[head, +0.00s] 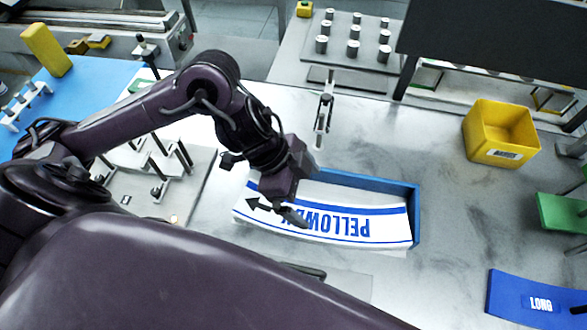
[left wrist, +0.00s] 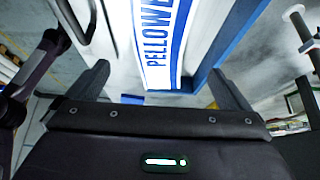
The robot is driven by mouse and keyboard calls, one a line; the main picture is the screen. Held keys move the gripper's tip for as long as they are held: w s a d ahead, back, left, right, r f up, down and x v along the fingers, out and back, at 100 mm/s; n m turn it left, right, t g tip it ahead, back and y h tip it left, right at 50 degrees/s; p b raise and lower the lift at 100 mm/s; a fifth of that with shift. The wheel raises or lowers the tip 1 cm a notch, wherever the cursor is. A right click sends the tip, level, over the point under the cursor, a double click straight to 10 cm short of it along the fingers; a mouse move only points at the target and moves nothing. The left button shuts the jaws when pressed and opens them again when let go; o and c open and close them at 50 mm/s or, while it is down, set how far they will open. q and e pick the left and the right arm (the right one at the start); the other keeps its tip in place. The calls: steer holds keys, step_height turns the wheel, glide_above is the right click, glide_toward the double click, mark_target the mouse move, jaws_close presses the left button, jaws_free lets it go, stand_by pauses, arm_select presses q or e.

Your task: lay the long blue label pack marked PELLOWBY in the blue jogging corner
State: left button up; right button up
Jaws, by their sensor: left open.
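The long white label pack with blue bands and the word PELLOWBY (head: 345,225) lies at the blue jogging corner (head: 415,212), its right end close to the corner's right wall. The corner's back wall runs behind the pack. My left gripper (head: 286,208) is over the pack's left part, hiding some of the lettering. In the left wrist view the fingers (left wrist: 158,72) are spread wide, with the pack (left wrist: 165,30) between them and a blue wall (left wrist: 222,38) to the right. Whether the fingers touch the pack is unclear. My right gripper is out of view.
A yellow bin (head: 500,132) stands at the right, with a blue mat marked LONG (head: 535,298) below it. A small upright post (head: 324,112) stands behind the corner. A plate with black pegs (head: 170,180) is at the left. The tabletop between corner and bin is clear.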

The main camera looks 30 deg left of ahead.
arm_select(q)
steer(key=shift+v, duration=2.7)
